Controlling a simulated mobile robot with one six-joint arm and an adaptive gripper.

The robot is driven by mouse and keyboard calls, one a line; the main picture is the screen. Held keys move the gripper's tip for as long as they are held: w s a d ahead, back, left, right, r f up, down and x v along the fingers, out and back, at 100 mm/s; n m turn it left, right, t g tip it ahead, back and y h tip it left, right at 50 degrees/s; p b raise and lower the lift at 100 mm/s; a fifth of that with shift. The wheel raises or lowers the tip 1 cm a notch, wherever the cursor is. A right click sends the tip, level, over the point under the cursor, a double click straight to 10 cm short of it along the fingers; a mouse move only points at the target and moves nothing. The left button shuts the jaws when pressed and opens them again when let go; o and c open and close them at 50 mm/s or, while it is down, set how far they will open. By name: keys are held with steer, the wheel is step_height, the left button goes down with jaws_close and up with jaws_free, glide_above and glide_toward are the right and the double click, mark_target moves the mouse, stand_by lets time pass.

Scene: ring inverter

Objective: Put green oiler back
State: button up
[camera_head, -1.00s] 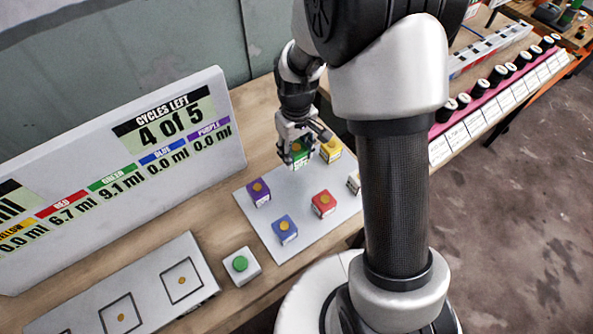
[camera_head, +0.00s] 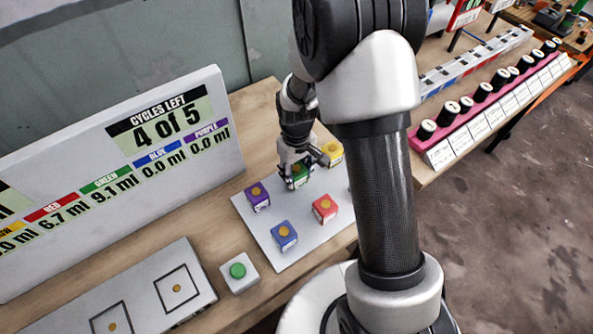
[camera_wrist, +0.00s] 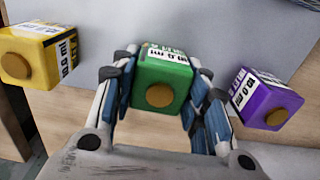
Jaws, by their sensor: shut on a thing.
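The green oiler (camera_head: 298,180) is a small green cube with an orange round top and a white label. My gripper (camera_head: 296,172) is shut on it at the far part of the grey-white board (camera_head: 296,243). In the wrist view the green oiler (camera_wrist: 162,82) sits between the two fingers of my gripper (camera_wrist: 163,88). The purple oiler (camera_head: 257,196) is to its left and the yellow oiler (camera_head: 332,152) is to its right. I cannot tell whether the green oiler touches the board.
The red oiler (camera_head: 324,208) and blue oiler (camera_head: 284,235) stand nearer on the board. A green button (camera_head: 238,270) is left of the board, beside a panel with square outlines (camera_head: 146,300). A display (camera_head: 110,165) reads "4 of 5" cycles left.

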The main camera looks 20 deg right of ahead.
steer(key=o, duration=1.1)
step_height(320, 180, up, 12)
steer(key=p, duration=0.4)
step_height(320, 180, up, 7)
steer(key=t, duration=0.1)
glide_above(297, 169)
steer(key=s, duration=0.2)
steer(key=s+r+m+t, duration=0.1)
steer(key=s+r, duration=0.5)
steer(key=s, duration=0.3)
steer(key=s+r+m+t, duration=0.2)
steer(key=s+r, duration=0.5)
steer(key=s, duration=0.3)
steer(key=shift+s+m+t, duration=0.15)
steer(key=shift+m+t, duration=0.15)
